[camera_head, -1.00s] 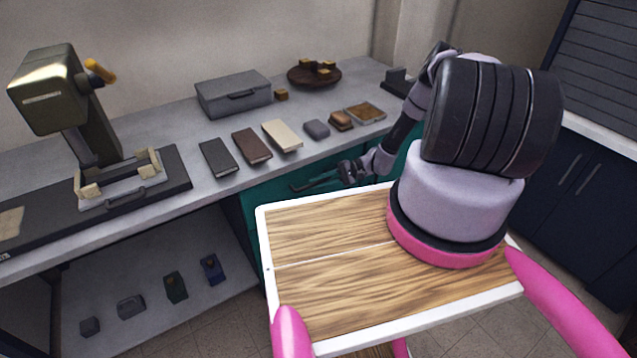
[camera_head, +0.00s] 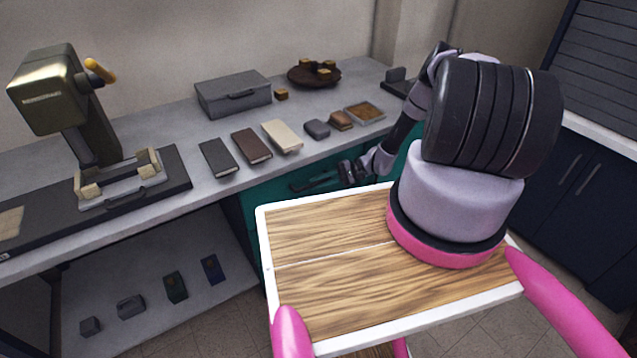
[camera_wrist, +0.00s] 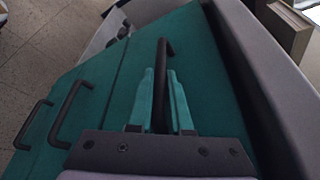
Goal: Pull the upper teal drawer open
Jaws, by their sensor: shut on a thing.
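The upper teal drawer (camera_wrist: 205,65) fills the middle of the wrist view, just below the worktop edge. Its dark bar handle (camera_wrist: 163,60) runs between the two fingers of my gripper (camera_wrist: 161,98). The fingers are shut on this handle, one on each side. In the head view the teal drawer front (camera_head: 262,200) shows under the worktop, partly hidden by my tray and arm. My gripper (camera_head: 325,182) is there at the drawer front. No clear gap shows around the upper drawer.
Lower drawer handles (camera_wrist: 68,112) show at the left in the wrist view. The grey worktop (camera_head: 190,190) above holds books (camera_head: 252,145), a grey case (camera_head: 233,95) and a press (camera_head: 60,100). Dark cabinets (camera_head: 590,200) stand at the right. Floor shows below.

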